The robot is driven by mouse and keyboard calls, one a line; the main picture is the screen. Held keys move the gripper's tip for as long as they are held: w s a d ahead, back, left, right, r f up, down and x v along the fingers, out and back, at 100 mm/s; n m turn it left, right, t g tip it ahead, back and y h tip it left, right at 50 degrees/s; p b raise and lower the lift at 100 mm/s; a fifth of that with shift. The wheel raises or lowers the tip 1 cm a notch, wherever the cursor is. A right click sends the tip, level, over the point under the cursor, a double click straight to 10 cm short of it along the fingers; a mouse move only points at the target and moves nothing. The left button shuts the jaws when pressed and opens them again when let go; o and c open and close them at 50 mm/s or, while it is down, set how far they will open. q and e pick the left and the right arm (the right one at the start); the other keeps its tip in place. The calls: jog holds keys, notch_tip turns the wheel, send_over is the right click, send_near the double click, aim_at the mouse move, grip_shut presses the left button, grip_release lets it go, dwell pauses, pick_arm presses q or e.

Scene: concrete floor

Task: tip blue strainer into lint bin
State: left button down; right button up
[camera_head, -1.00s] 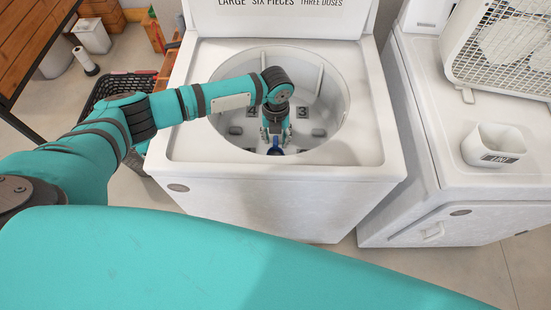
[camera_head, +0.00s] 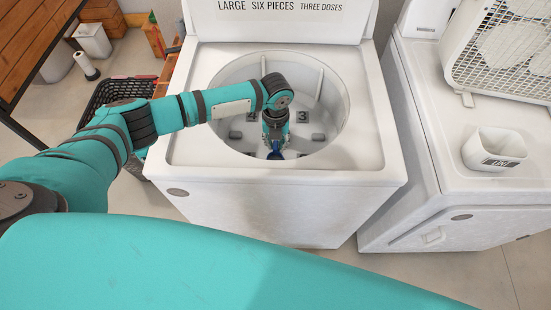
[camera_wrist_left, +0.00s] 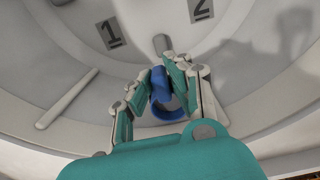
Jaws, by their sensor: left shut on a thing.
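The blue strainer (camera_head: 276,155) is inside the open washer tub (camera_head: 329,90), low in the head view and partly hidden by my left gripper (camera_head: 275,146). In the left wrist view the blue strainer (camera_wrist_left: 162,92) shows between the fingers of my left gripper (camera_wrist_left: 170,75), which is shut on it. A curved blue part also shows below the fingers there. What the strainer holds cannot be seen. The lint bin (camera_head: 494,149), a small white open container with a dark label, stands on the white machine at the right. My right gripper is not in view.
The washer's white rim (camera_head: 365,120) surrounds the tub. Number labels (camera_wrist_left: 111,33) mark the tub floor. A white box fan (camera_head: 505,50) stands behind the lint bin. A black basket (camera_head: 115,90) and a wooden table (camera_head: 35,40) are at the left.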

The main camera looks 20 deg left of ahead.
pick_arm(q)
jog(key=shift+r, duration=0.25)
jog(key=shift+r+p, duration=0.35)
jog(key=shift+p, duration=0.2)
jog(key=shift+r+p, duration=0.95)
notch_tip(320, 180, up, 12)
jog(key=p, duration=0.8)
